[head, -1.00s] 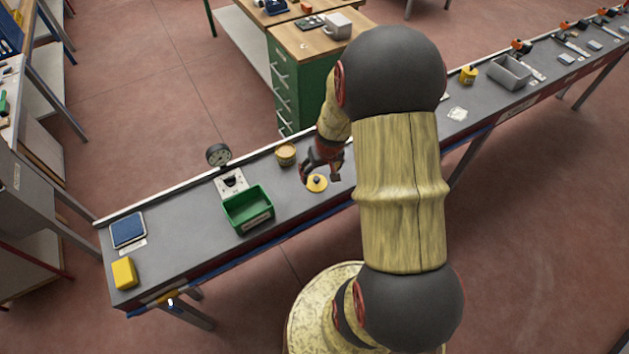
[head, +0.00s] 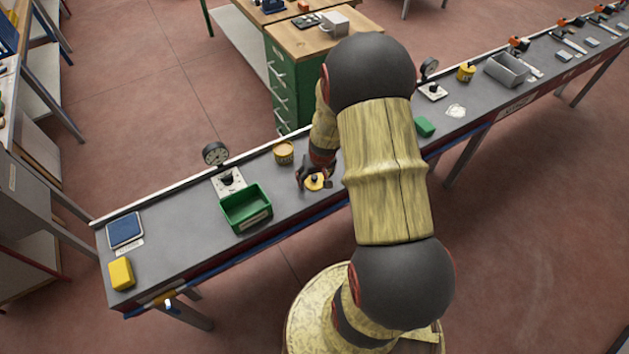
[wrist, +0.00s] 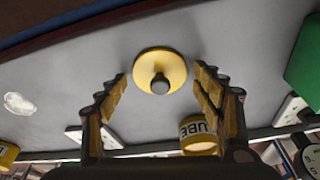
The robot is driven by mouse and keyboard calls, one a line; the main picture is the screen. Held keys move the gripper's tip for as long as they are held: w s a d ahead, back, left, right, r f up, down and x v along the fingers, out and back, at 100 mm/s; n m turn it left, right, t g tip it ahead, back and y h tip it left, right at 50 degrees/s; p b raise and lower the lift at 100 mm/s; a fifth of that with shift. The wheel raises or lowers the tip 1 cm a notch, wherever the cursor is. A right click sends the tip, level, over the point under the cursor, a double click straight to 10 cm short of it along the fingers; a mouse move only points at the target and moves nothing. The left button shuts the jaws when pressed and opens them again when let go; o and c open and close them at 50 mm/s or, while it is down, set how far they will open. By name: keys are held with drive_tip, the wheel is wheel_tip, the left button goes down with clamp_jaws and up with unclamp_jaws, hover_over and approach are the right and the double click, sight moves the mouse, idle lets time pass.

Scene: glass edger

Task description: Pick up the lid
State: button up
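The lid is a yellow disc with a dark knob. It lies flat on the grey bench, and in the head view the lid (head: 314,184) is partly covered by my gripper (head: 315,182). In the wrist view the lid (wrist: 160,72) sits ahead of and between the fingertips. My gripper (wrist: 160,85) is open and empty, with a finger on each side and a gap to the knob. A yellow tub with a lettered label (wrist: 199,132) stands beyond the lid, and the same tub (head: 284,152) shows just behind my gripper in the head view.
A green bin (head: 246,208) and a dial gauge on a stand (head: 216,154) are left of the lid. A blue pad (head: 125,229) and a yellow block (head: 121,273) lie at the bench's left end. A green block (head: 425,127) lies to the right.

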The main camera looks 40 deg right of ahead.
drive_tip(key=c, duration=0.6)
drive_tip(key=shift+c, duration=0.6)
